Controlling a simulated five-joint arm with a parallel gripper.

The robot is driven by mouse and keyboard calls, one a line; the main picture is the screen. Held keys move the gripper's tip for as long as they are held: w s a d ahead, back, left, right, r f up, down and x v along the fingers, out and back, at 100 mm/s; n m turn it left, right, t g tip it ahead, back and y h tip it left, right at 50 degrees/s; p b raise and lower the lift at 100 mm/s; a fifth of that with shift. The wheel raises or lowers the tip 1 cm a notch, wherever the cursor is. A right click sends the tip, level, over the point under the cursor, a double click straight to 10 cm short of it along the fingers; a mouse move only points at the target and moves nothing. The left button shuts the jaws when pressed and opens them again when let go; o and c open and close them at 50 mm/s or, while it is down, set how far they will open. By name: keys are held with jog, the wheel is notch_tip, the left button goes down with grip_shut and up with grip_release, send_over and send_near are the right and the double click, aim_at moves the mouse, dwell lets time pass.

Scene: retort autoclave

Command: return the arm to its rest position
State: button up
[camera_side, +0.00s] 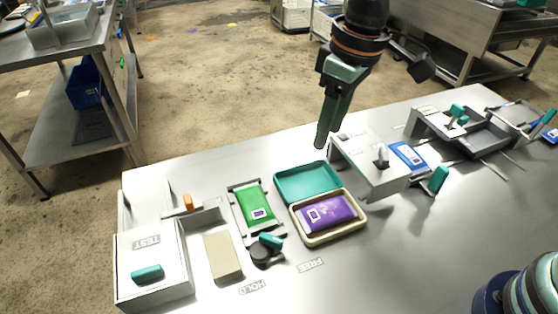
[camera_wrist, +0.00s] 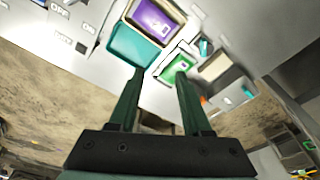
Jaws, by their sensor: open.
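My gripper (camera_side: 321,138) hangs in the air above the far edge of the bench, behind the teal tray, with its fingers pointing down. In the wrist view my gripper (camera_wrist: 158,75) shows two dark green fingers spread apart with nothing between them. It touches nothing that I can see. My arm comes in from the top of the side view.
On the steel bench (camera_side: 400,250) lie a purple pouch (camera_side: 326,212) in a cream tray (camera_side: 351,233), an empty teal tray (camera_side: 308,182), a green pouch (camera_side: 254,205) in a frame, a TEST box (camera_side: 150,250) and a grey machine (camera_side: 370,165). The front middle is clear.

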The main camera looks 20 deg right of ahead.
jog(key=s+d+r+m+t, duration=0.1)
jog(key=s+d+m+t, duration=0.1)
jog(key=d, duration=0.9)
jog(key=s+d+r+m+t, duration=0.1)
jog(key=s+d+m, duration=0.3)
jog(key=d, duration=0.7)
jog(key=shift+d+r+t+h, duration=0.35)
jog(key=shift+d+t+h, duration=0.05)
jog(key=shift+t, duration=0.2)
